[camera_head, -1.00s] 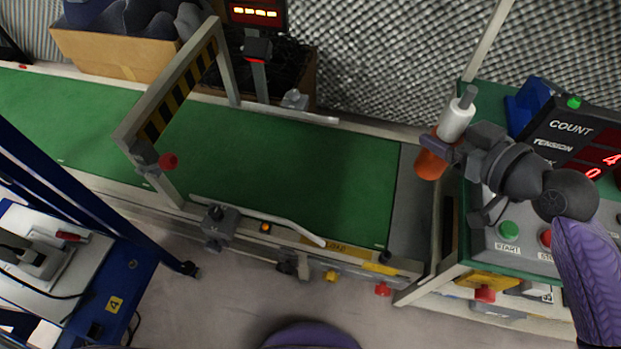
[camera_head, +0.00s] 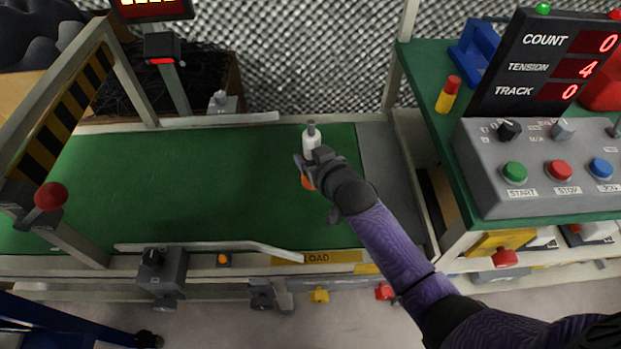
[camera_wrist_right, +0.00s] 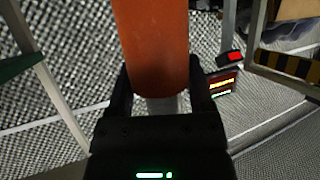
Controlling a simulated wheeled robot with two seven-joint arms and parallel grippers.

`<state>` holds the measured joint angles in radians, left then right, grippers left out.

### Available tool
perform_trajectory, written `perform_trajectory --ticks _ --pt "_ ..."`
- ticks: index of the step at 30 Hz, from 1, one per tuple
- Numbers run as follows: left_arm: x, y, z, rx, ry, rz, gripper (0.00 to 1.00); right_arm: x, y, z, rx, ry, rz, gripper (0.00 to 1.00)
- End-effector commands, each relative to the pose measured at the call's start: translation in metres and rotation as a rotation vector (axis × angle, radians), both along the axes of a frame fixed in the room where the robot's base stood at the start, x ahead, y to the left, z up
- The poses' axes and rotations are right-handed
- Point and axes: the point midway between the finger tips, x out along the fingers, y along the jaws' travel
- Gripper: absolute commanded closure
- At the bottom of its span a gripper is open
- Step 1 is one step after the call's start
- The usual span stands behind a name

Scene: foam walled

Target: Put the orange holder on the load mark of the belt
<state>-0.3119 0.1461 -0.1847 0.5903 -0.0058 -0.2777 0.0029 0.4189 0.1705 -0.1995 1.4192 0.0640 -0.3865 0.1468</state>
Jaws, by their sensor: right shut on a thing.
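My right gripper (camera_head: 306,168) is shut on the orange holder (camera_head: 307,183), which has a white upper part (camera_head: 311,140) with a grey tip. The gripper hides much of the holder in the head view. In the right wrist view the orange body (camera_wrist_right: 155,45) stands between the two fingers. The holder shows over the right part of the green belt (camera_head: 190,185); I cannot tell whether it touches the belt. A yellow LOAD label (camera_head: 330,257) is on the belt's front rail, just below the holder in the picture. My left gripper is out of view.
A white guide rail (camera_head: 205,246) runs along the belt's front edge, another (camera_head: 222,119) along the back. A striped gate (camera_head: 68,110) spans the belt at left. A control box (camera_head: 540,170) and count display (camera_head: 555,68) stand at right.

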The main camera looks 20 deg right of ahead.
Motion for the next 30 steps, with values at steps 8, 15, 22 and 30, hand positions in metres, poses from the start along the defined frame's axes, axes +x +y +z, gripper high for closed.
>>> perform_trajectory --ticks 8,15,22,30 --pt "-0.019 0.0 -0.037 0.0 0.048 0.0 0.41 0.0 0.0 -0.06 0.0 0.004 0.0 0.98" --pt "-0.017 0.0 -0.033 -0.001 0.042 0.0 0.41 0.0 -0.001 -0.054 0.0 -0.001 0.0 1.0" --pt "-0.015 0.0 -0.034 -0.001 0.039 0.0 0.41 0.0 -0.001 -0.056 0.0 0.0 0.0 0.01" --pt "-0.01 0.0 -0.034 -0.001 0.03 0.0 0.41 0.0 -0.001 -0.052 0.0 -0.001 0.0 0.0"
